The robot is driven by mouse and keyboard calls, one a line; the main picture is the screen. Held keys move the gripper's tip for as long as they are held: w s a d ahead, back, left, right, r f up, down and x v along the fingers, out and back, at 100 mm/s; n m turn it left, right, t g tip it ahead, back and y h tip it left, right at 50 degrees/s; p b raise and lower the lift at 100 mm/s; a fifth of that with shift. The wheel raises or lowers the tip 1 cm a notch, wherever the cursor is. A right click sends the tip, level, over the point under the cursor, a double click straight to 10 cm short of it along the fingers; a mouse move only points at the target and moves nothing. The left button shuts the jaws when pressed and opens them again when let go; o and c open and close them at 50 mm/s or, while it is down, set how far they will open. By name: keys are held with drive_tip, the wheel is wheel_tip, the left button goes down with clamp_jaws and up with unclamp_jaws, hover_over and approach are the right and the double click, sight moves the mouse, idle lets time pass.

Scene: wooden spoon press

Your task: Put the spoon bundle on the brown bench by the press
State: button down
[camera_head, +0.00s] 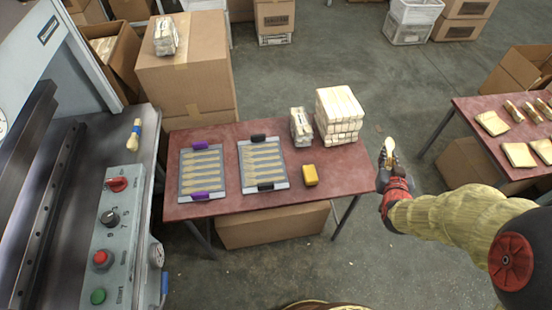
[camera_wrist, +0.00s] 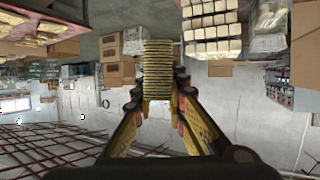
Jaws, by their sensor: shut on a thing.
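My gripper (camera_head: 388,165) is shut on a pale spoon bundle (camera_head: 389,148), just off the right edge of the reddish-brown bench (camera_head: 345,178) and above the grey floor. In the wrist view, the fingers (camera_wrist: 158,95) grip both sides of the bundle (camera_wrist: 158,65), which shows as a layered stack. The bench stands to the right of the press (camera_head: 135,220). Much of the gripper is small and partly hidden by itself in the head view.
On the bench are two trays of spoons (camera_head: 181,185) (camera_head: 247,180), a yellow block (camera_head: 310,175), a small wrapped pack (camera_head: 300,127) and a stack of pale bundles (camera_head: 339,110). The bench's front right corner is bare. Another table (camera_head: 470,113) with bundles stands right.

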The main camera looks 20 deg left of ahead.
drive_tip(key=s+a+f+n+g+y+b, duration=0.2)
drive_tip(key=s+a+f+n+y, duration=0.3)
drive_tip(key=s+a+f, duration=0.4)
drive_tip(key=b, duration=0.4)
hover_over(340, 172)
drive_tip(key=f, duration=0.8)
drive_tip(key=shift+s+f, duration=0.2)
drive_tip(key=shift+s, duration=0.05)
drive_tip(key=shift+w+f+b, duration=0.3)
drive_tip(key=shift+f+b, duration=0.05)
drive_tip(key=shift+f, duration=0.1)
drive_tip(key=shift+f+b, duration=0.4)
drive_tip(key=shift+f, duration=0.95)
drive_tip(key=shift+f, duration=0.2)
drive_tip(key=c, duration=1.7)
unclamp_jaws()
drive_tip(key=shift+r, duration=0.15)
